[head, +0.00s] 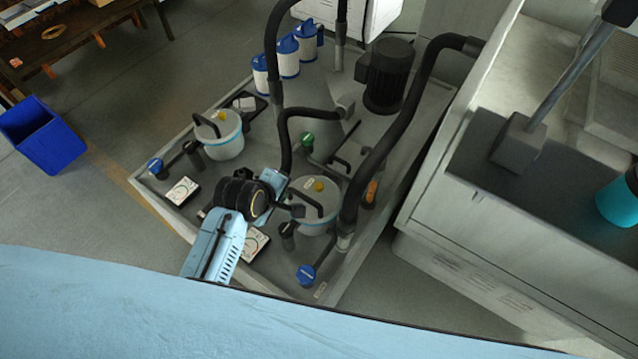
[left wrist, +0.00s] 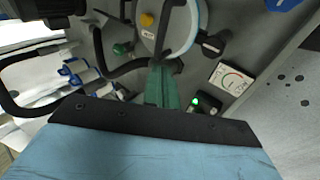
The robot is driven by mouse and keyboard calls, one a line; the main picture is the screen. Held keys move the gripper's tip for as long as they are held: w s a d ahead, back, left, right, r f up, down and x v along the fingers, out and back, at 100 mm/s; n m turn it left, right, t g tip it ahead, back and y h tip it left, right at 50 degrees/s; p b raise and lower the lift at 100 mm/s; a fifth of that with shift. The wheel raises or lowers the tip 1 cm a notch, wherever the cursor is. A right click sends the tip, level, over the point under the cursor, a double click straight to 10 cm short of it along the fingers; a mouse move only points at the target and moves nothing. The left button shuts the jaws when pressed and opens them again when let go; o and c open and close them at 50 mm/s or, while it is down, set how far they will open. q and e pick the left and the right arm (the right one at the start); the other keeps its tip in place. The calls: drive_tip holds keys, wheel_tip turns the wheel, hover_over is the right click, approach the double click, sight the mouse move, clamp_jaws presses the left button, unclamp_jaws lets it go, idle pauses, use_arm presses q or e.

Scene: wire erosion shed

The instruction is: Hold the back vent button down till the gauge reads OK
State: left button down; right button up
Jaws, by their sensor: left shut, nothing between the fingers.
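Two pale canisters stand on the grey tray, each with a yellow button on its lid. The farther canister (head: 222,140) has its yellow button (head: 221,115) clear of my gripper. The nearer canister (head: 318,214) has another yellow button (head: 318,186). My left gripper (head: 274,181) is shut and empty, beside the nearer canister. In the left wrist view its green fingers (left wrist: 166,82) overlap that canister's edge, apart from its yellow button (left wrist: 147,20). The farther gauge (head: 183,190) and nearer gauge (head: 254,243) have white faces; their readings are too small to tell. My right gripper is out of view.
Black hoses (head: 395,135) arch over the tray beside the nearer canister. A dark motor (head: 388,75) and white bottles with blue caps (head: 288,58) stand at the back. A green lamp (left wrist: 195,101) glows near the nearer gauge. A large grey machine (head: 500,220) stands right.

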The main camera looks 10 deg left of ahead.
use_arm(q)
drive_tip(key=w+d+n+t, duration=0.1)
drive_tip(key=w+d+n, duration=0.2)
drive_tip(key=w+n, duration=0.2)
drive_tip(key=w+d+n+t+h, duration=0.1)
drive_tip(key=w+d+n, duration=0.2)
drive_tip(key=w+n, duration=0.2)
drive_tip(key=shift+w+f, duration=0.3)
drive_tip(key=shift+w, duration=0.6)
drive_tip(key=b, duration=0.8)
hover_over(317, 188)
wheel_tip(317, 188, down, 7)
drive_tip(key=shift+f, duration=0.9)
drive_tip(key=shift+f, duration=0.4)
